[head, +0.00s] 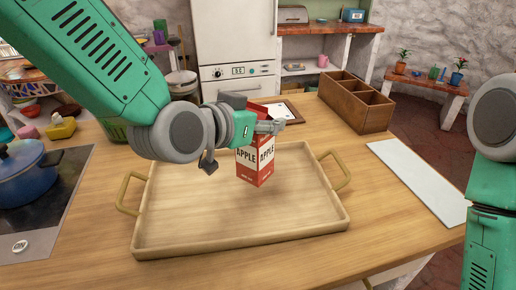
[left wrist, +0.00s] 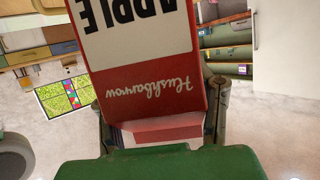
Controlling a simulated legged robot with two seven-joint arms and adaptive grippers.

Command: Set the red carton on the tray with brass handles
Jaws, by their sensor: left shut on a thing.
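The red carton (head: 256,160), with a white band reading APPLE, is upright over the wooden tray (head: 180,240). The tray has two brass handles, one (head: 130,193) on the left and one (head: 337,171) on the right. My left gripper (head: 258,125) is shut on the upper part of the carton. The carton's base appears over the tray's floor; I cannot tell whether it touches. In the left wrist view the carton (left wrist: 145,80) fills the middle, between the fingers. My right arm shows at the right edge of the head view, but its gripper is out of view.
A blue pot (head: 25,175) stands on the cooktop at the left. A wooden divided box (head: 356,100) stands at the back right. A pale board (head: 420,182) lies right of the tray. A framed piece (head: 284,111) lies behind the tray. The tray floor around the carton is clear.

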